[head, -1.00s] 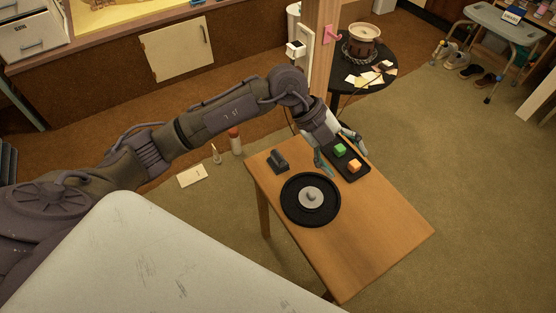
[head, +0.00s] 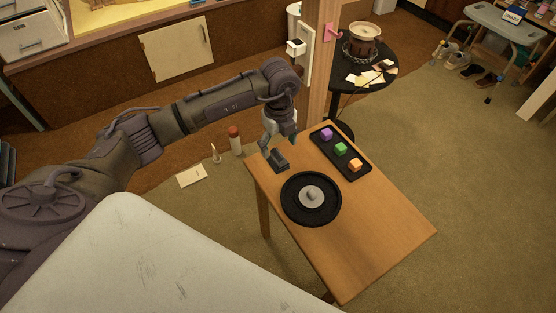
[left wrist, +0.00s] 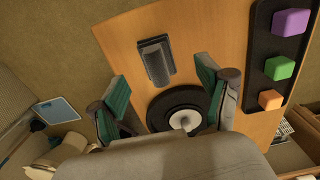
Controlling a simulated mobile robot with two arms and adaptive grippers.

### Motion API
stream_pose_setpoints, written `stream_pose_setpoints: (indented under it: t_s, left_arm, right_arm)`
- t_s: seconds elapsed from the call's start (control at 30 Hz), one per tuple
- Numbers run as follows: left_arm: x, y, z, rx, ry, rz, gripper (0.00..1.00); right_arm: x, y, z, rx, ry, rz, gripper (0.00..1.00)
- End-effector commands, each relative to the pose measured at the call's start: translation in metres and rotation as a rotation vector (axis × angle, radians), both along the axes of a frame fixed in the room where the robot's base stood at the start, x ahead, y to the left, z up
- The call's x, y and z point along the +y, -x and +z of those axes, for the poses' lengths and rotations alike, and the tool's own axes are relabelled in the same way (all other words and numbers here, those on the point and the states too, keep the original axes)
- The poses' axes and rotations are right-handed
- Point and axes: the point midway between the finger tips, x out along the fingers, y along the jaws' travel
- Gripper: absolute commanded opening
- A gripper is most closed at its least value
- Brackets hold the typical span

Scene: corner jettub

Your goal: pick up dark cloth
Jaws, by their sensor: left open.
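The dark cloth (head: 279,161) seems to be the small dark grey folded piece near the far left corner of the wooden table. In the left wrist view the grey piece (left wrist: 156,60) lies on the wood, ahead of the fingertips and between their lines. My left gripper (head: 278,146) is open and empty, just above and behind the cloth. Its green-padded fingers also show wide apart in the left wrist view (left wrist: 161,85). I cannot tell whether a finger touches the cloth. My right gripper is not in view.
A round black plate (head: 293,211) with a grey knobbed piece (head: 311,195) stands close in front of the cloth. A black tray (head: 322,146) holds purple, green and orange cubes to the right. The table's (head: 375,235) near right part is clear. A wooden post (head: 319,65) rises behind.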

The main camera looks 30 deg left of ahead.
Motion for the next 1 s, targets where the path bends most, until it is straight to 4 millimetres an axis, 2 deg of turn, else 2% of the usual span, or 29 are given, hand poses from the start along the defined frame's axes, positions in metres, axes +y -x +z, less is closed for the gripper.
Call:
stream_pose_setpoints:
  t_s: [0.4, 0.7, 1.0]
  left_arm:
    - [-0.001, 0.006, -0.050, 0.001, 0.000, -0.002, 0.77]
    - [-0.001, 0.006, -0.054, 0.000, 0.001, -0.002, 0.77]
    - [-0.001, 0.006, -0.054, 0.000, 0.001, -0.002, 0.27]
  right_arm:
    - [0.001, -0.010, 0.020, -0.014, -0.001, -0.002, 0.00]
    - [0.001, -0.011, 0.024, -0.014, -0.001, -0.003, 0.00]
    - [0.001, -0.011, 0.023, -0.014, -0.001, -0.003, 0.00]
